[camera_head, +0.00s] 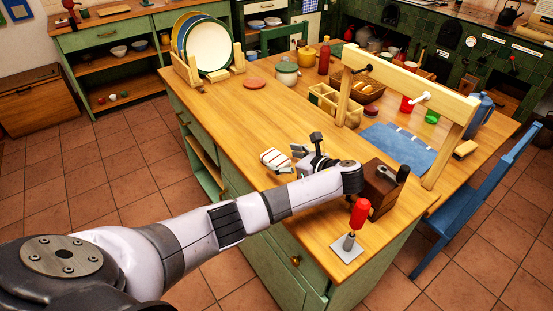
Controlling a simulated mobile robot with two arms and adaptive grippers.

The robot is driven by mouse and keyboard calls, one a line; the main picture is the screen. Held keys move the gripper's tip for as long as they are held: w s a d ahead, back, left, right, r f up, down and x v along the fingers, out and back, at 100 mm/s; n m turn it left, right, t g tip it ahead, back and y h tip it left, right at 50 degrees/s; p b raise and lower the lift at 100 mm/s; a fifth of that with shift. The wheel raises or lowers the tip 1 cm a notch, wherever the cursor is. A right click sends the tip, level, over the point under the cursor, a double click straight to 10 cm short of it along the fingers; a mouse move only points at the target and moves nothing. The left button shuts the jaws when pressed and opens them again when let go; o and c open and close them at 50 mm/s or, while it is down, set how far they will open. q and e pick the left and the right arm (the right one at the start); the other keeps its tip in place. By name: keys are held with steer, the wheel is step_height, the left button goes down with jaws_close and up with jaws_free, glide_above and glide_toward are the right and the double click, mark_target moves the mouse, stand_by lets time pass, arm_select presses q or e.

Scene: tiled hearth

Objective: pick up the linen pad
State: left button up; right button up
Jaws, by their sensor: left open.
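A small folded white pad with dark red stripes, which looks like the linen pad (275,159), lies on the wooden tabletop (262,108). My left gripper (306,144) is just to its right, open, with its fingers spread. I see no contact between the gripper and the pad, and bare wood shows in a narrow gap between them. Nothing shows between the fingers. My left arm reaches in from the lower left and hides part of the table's near edge. My right gripper is out of view.
A dark wooden box (381,189) and a red-handled tool on a grey plate (348,247) stand right of my arm. A wooden frame (440,165) rises over a blue mat (397,146). A plate rack (187,68) stands far left. The tabletop left of the pad is clear.

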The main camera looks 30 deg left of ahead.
mark_target(275, 156)
arm_select(q)
steer(key=x, duration=0.4)
steer(key=shift+w+a+f, duration=0.1)
steer(key=shift+a+f, duration=0.05)
steer(key=shift+f, duration=0.05)
steer(key=c, duration=1.2)
